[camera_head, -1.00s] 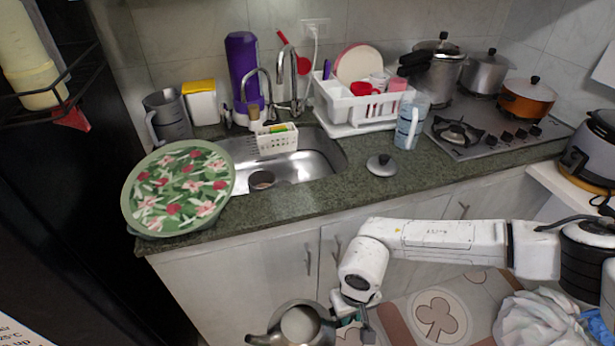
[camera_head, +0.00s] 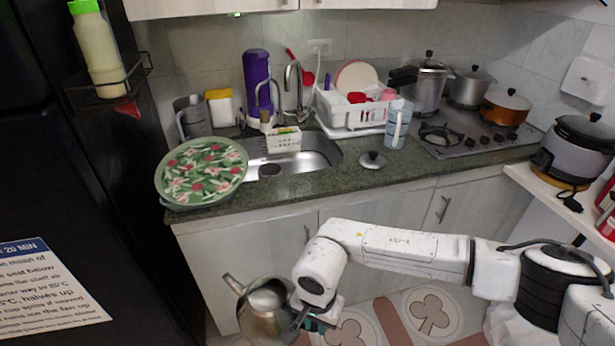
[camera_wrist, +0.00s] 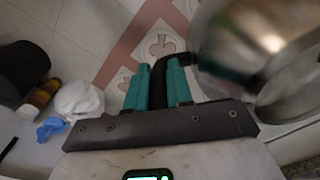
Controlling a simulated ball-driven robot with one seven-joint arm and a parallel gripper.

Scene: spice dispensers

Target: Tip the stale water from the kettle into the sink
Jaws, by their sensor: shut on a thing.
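The metal kettle (camera_head: 262,318) is in front of the lower cabinets, below the counter edge, with its spout up to the left. It is open on top, and pale contents show inside. My gripper (camera_head: 308,320) is at its right side, shut on its dark handle. In the wrist view the teal fingers of my gripper (camera_wrist: 166,84) close around the black handle, and the shiny kettle body (camera_wrist: 262,45) is at the upper right. The steel sink (camera_head: 312,160) is set in the counter above and behind the kettle. A white caddy hides part of it.
A floral round tray (camera_head: 203,172) covers the counter left of the sink. A small lid (camera_head: 371,160) lies to its right. A faucet (camera_head: 292,88) rises behind it. A dark fridge with a notice is at left.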

